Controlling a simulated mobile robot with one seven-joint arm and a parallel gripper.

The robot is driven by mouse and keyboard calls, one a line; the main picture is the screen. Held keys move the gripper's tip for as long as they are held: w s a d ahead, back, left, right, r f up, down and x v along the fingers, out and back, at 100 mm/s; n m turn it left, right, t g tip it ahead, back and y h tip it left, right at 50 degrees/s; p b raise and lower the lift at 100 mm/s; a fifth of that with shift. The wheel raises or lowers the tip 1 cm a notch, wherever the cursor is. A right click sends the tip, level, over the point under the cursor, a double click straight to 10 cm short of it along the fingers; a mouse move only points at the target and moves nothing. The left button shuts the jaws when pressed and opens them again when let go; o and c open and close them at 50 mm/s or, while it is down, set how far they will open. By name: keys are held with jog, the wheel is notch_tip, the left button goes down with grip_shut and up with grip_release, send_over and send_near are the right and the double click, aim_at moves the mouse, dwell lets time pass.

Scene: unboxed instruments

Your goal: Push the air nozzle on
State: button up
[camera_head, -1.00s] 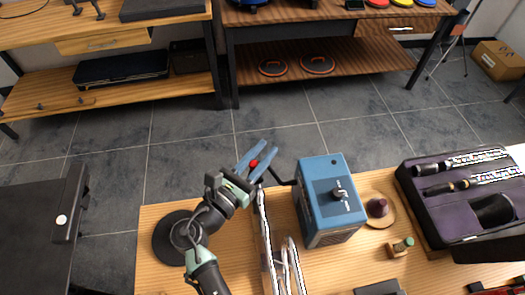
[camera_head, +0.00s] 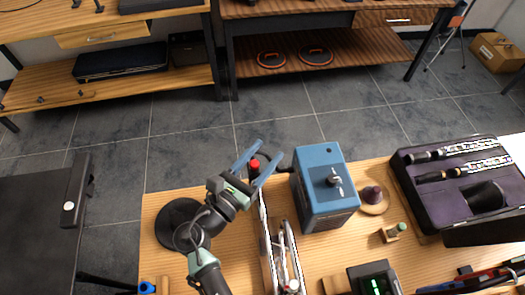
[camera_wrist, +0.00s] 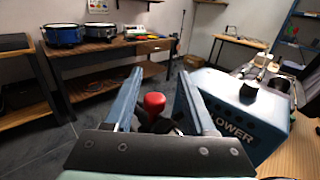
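The blue blower box (camera_head: 325,205) stands on the wooden table, with a dark knob (camera_head: 333,181) on top. It also shows at the right in the wrist view (camera_wrist: 262,128), with "LOWER" readable on its side. A short black piece (camera_head: 285,170) reaches from its left side toward my gripper. My gripper (camera_head: 272,149) is open left of the blower. A red rounded piece (camera_head: 254,164) sits between its blue fingers; in the wrist view this red piece (camera_wrist: 154,102) has a gap on both sides. Whether it is the air nozzle, I cannot tell; its lower part is hidden.
Silver instrument parts (camera_head: 285,262) lie in front of my gripper. Right of the blower are a purple piece on a wooden disc (camera_head: 376,207), a small green-topped holder (camera_head: 393,233) and an open instrument case (camera_head: 405,168). A device with a green display (camera_head: 377,284) is at the front.

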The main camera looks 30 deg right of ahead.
jog(key=shift+w, duration=0.1)
jog(key=b+v, duration=0.1)
jog(key=v, duration=1.2)
